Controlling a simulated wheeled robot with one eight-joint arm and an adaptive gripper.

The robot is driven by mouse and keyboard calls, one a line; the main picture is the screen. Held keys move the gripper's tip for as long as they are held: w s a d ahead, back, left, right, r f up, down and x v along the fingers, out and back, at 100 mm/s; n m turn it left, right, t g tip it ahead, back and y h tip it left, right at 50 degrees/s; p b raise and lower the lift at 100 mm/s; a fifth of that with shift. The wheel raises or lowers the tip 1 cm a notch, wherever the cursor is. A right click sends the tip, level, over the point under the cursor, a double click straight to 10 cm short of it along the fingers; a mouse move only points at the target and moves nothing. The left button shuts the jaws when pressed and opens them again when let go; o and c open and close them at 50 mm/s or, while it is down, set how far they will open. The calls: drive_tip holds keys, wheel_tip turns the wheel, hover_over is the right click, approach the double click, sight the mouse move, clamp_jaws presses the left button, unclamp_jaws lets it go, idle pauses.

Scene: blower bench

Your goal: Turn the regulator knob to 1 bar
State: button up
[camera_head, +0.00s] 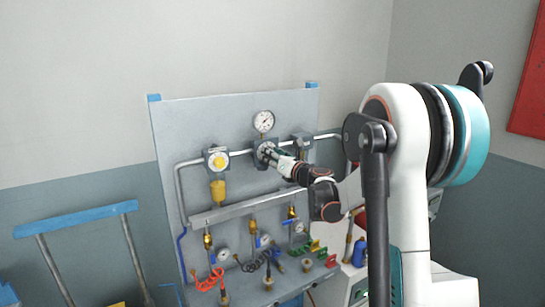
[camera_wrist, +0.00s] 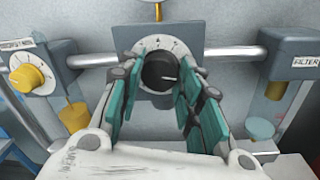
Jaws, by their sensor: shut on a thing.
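The black regulator knob (camera_wrist: 158,69) sits on the grey regulator body (camera_wrist: 146,46) in the wrist view. A pale line on the knob points right. Dark marks on the plate above it are too small to read. My gripper (camera_wrist: 163,74) is shut on the knob, its teal finger pads at the knob's left and right sides. In the head view, my gripper (camera_head: 271,154) reaches the regulator from the right and hides the knob. The round pressure gauge (camera_head: 264,121) stands above the regulator; its reading is too small to tell.
A yellow knob (camera_wrist: 27,77) is on the unit at left. A filter unit (camera_wrist: 295,66) is at right. A grey pipe (camera_wrist: 232,53) joins them. Below, the panel (camera_head: 170,120) carries a ledge, valves and coiled hoses (camera_head: 209,280). A blue-topped rail (camera_head: 76,218) stands at left.

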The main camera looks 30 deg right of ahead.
drive_tip(key=shift+n, duration=0.3)
drive_tip(key=n+h+b, duration=0.1)
drive_tip(key=n+b, duration=0.1)
drive_tip(key=n, duration=1.5)
drive_tip(key=n+h+b, duration=0.1)
drive_tip(key=n+b, duration=0.2)
drive_tip(key=n, duration=1.5)
drive_tip(key=shift+a+f, duration=0.15)
drive_tip(key=shift+a, duration=0.05)
drive_tip(key=shift+n, duration=0.5)
drive_tip(key=o, duration=1.1)
drive_tip(key=shift+c, duration=0.2)
